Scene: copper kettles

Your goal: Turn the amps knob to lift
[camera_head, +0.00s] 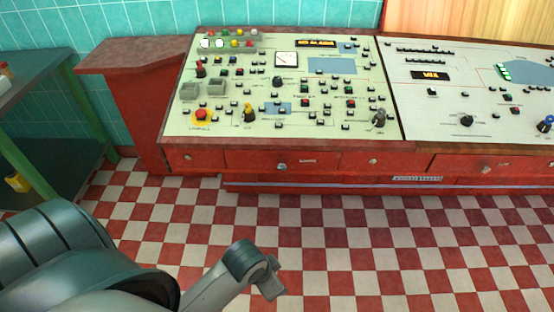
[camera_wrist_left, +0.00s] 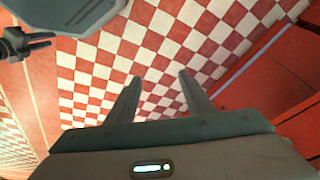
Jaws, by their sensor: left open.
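The pale control panel (camera_head: 225,130) on the red console carries several knobs, and their labels are too small to read, so I cannot tell which one is the amps knob. A black knob (camera_head: 278,81) sits just below a white needle meter (camera_head: 286,59). A yellow and black knob (camera_head: 249,113) is at the lower left and a grey knob (camera_head: 378,118) at the lower right. My left gripper (camera_head: 270,279) is low in front of the console, apart from it. In the left wrist view its two fingers (camera_wrist_left: 160,78) are spread and empty over the floor.
A second panel (camera_head: 430,120) to the right has a black knob (camera_head: 466,120) and a blue knob (camera_head: 545,124). A red button (camera_head: 201,115) sits on a yellow disc. Drawers (camera_head: 282,162) line the console front. A green-legged table (camera_head: 70,95) stands left. The checkered floor (camera_head: 360,240) is clear.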

